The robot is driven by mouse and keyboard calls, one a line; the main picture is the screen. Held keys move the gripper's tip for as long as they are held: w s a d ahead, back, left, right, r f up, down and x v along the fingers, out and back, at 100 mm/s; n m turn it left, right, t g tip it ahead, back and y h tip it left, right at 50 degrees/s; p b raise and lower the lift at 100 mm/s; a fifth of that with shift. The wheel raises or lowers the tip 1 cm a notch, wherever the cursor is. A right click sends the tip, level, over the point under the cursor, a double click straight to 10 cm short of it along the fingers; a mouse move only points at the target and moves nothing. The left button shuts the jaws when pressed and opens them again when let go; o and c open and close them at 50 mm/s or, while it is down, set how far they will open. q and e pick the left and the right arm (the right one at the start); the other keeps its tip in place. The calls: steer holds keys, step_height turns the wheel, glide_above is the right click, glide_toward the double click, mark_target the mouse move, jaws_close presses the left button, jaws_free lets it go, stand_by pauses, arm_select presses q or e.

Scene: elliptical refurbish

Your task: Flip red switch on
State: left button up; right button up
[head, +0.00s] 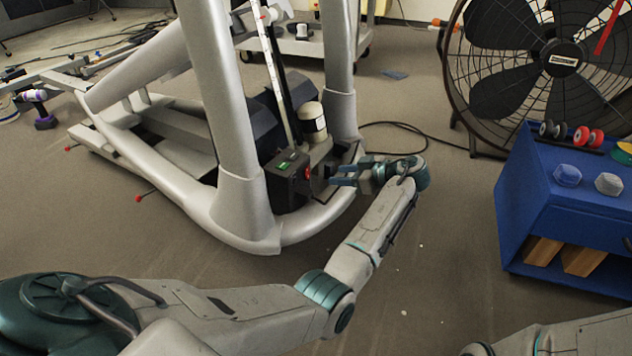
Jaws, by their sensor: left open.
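A small red switch (308,174) is on the right side of a black control box (285,183), low on the grey elliptical machine (232,120). The box has a green-lit panel on its top. The switch is too small to tell whether it is on or off. A small gap seems to separate the fingertips from the switch. Only a link of my right arm shows at the bottom right, and its gripper is out of view.
A large black fan (562,60) stands at the back right. A blue cabinet (560,220) with dumbbells and knobs on top stands at the right. A black cable (410,130) lies on the floor behind my left gripper. The floor between machine and cabinet is mostly clear.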

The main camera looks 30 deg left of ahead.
mark_target(309, 175)
arm_select(q)
steer(key=b+x, duration=0.1)
steer(key=x, duration=0.3)
steer(key=b+x, duration=0.2)
steer(key=x, duration=0.2)
steer(key=shift+d+f, duration=0.15)
steer(key=shift+f, duration=0.05)
steer(key=shift+a+f+b, duration=0.15)
steer(key=shift+a+b, duration=0.25)
steer(key=shift+a, duration=0.25)
